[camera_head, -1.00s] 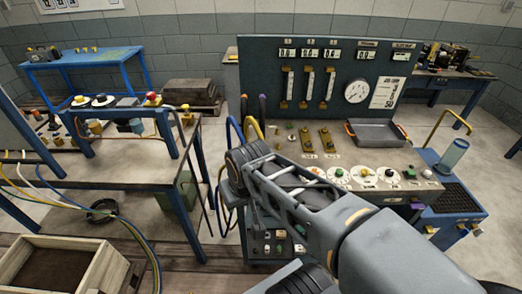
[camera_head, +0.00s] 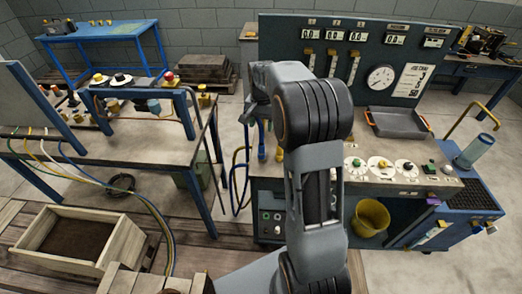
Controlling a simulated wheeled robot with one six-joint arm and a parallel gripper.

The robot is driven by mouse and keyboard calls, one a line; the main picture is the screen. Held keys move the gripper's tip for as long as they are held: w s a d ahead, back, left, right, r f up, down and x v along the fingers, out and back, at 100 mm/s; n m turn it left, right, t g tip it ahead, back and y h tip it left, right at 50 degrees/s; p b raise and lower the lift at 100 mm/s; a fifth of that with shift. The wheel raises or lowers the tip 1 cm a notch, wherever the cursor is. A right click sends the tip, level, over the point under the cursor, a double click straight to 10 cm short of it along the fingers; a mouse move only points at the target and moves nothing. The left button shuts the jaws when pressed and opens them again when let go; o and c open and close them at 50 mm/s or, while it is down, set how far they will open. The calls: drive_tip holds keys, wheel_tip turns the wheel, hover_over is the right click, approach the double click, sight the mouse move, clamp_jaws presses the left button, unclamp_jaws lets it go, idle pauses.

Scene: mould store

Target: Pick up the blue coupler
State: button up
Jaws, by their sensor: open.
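A small blue fitting (camera_head: 153,106), which looks like the blue coupler, is on the left workbench (camera_head: 130,150) close to the blue frame bar. It is too small to make out in detail. My gripper (camera_head: 247,112) shows as a small dark shape at the end of my raised arm, left of the arm's dark joint. It is over the gap between the workbench and the console, to the right of the blue fitting and apart from it. Its fingers are open, with nothing seen between them.
The console (camera_head: 400,175) with gauges, knobs and a grey tray (camera_head: 397,124) stands at right. A yellow bucket (camera_head: 370,217) is at its front. Coloured hoses (camera_head: 150,205) hang off the workbench. A wooden box (camera_head: 75,240) is at lower left.

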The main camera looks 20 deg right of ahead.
sight(261, 141)
wheel_tip(261, 141, down, 11)
drive_tip(key=shift+r+p, duration=0.15)
drive_tip(key=shift+p, duration=0.6)
drive_tip(key=shift+c, duration=0.2)
clamp_jaws()
